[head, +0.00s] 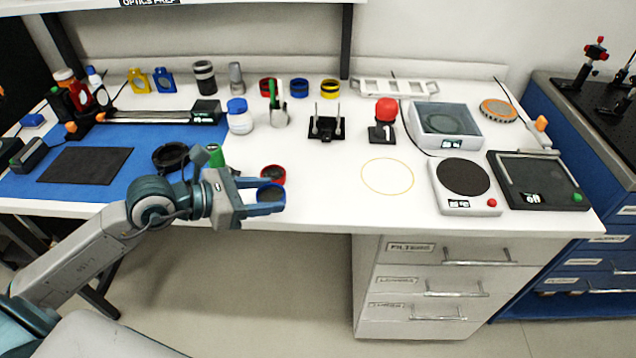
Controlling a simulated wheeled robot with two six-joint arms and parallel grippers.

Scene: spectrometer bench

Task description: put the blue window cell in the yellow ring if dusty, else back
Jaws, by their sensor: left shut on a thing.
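My left gripper (266,200) is shut on the blue window cell (271,193), a short round blue-rimmed piece. It is held near the bench's front edge. The cell's window looks dark and partly hidden by the fingers; I cannot tell whether it is dusty. A red round cell (273,174) shows just behind it. A thin yellow ring (387,176) is marked on the white bench to the right, with nothing inside it. My right gripper is not in view.
Red (267,87), blue (299,88) and yellow (330,89) round pieces stand at the back. A red-topped device (385,122) stands behind the ring. A round-plate instrument (464,180) is right of it. The bench between gripper and ring is clear.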

